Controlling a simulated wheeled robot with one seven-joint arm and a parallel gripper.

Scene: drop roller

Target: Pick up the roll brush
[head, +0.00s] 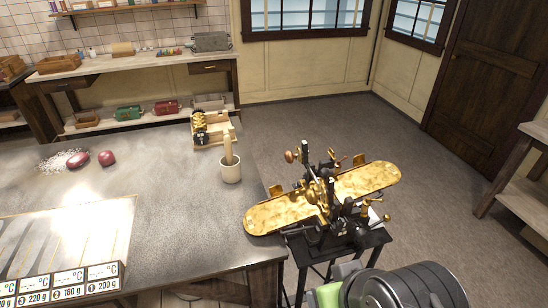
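I cannot pick out the roll brush with certainty. A wooden, upright handle-like piece (228,148) stands in a pale round pot (231,174) near the right edge of the stone-topped table (180,215); its lower end is hidden in the pot. Just behind it is a small wooden tray (216,142) holding black and gold parts. To the right, a brass and black roller machine (325,195) with two long gold trays stands on a dark stand (350,245). My gripper is not in view; only a grey and green part of my arm shows at the bottom right.
Two dark red lumps (78,158) lie by white grains on the table's left. A temperature display strip (60,283) is at the front left. A shelf bench (135,65) stands along the back wall. Open floor (310,130) lies behind the machine, and another bench (525,175) is at right.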

